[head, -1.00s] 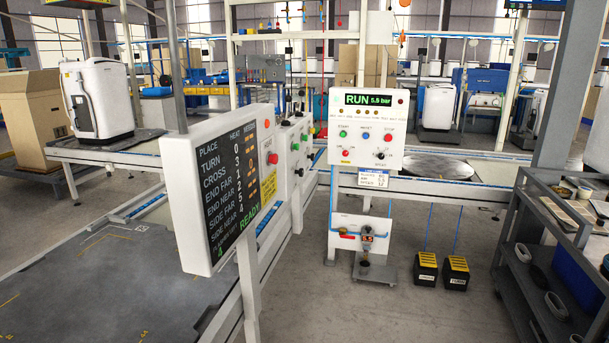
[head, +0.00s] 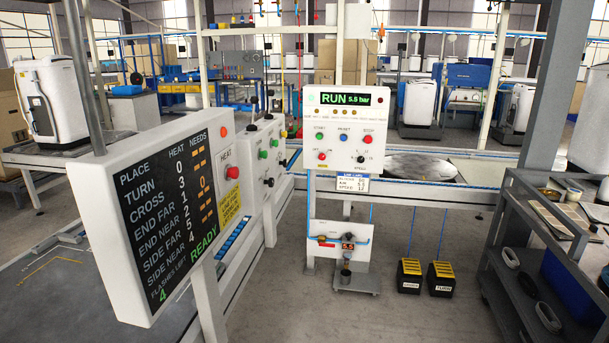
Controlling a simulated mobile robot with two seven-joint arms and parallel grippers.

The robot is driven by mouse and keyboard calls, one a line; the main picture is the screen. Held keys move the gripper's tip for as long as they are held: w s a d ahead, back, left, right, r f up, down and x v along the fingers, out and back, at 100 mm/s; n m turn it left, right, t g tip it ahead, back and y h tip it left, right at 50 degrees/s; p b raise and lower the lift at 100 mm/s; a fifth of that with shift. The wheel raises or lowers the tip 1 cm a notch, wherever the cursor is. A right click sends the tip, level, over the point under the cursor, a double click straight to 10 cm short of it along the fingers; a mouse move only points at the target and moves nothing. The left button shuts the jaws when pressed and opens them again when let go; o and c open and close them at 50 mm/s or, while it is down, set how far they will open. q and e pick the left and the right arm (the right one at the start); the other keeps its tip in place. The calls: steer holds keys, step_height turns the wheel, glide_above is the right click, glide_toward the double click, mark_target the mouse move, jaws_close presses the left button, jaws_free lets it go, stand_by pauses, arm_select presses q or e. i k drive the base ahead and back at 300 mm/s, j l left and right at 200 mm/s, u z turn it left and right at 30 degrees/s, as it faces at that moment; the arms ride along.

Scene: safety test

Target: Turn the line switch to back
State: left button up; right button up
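A white control panel (head: 345,108) stands a little right of centre, with a green "RUN 5.5 bar" display (head: 352,98). Below the display are a green button (head: 320,137), a blue button (head: 344,137) and a red button (head: 368,139). Lower on it are a small red control (head: 321,155) and a black knob (head: 361,159). Left of it, white boxes (head: 250,150) seen at an angle carry black levers, knobs and coloured buttons. Labels are too small to tell which control is the line switch or where it points. Neither of my grippers is in view.
A large status board (head: 165,215) reading "READY" stands close at left, with a red HEAT button (head: 232,172) beside it. Two black-and-yellow pedals (head: 425,278) lie on the floor. A grey shelf cart (head: 540,250) stands at right. The grey floor (head: 400,318) in front is clear.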

mark_target(272, 181)
steer(key=i+l, duration=0.1)
steer(key=i, duration=0.5)
steer(key=i+l, duration=0.15)
steer(key=i, duration=0.45)
